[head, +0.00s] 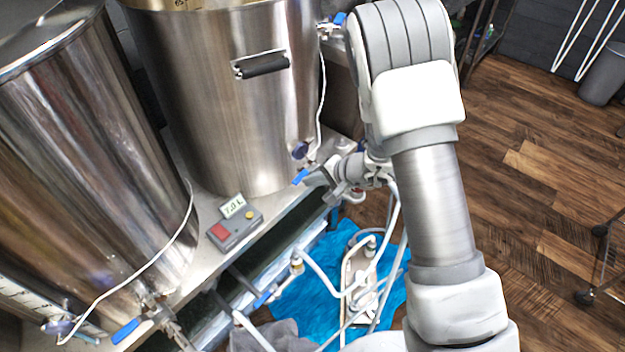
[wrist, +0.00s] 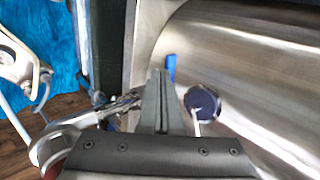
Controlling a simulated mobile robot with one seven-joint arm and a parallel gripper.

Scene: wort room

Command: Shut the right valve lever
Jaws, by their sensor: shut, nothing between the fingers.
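The right valve lever (head: 300,177) is a small blue handle low at the front right of the right steel kettle (head: 230,110). In the wrist view its blue end (wrist: 170,67) shows just past my fingertips, and the fingers cover the rest. My gripper (head: 312,179) is right beside the lever in the head view, its fingers shut and empty. In the wrist view the closed fingers (wrist: 159,80) point at the kettle's side. I cannot tell whether they touch the lever. The valve body is mostly hidden behind my gripper and arm.
A dark blue round dial (wrist: 202,103) sits close right of my fingers. The left kettle (head: 90,150) has its own blue lever (head: 126,332). A control box (head: 235,230) stands on the bench. Hoses and a pump (head: 362,275) lie below, over a blue sheet.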

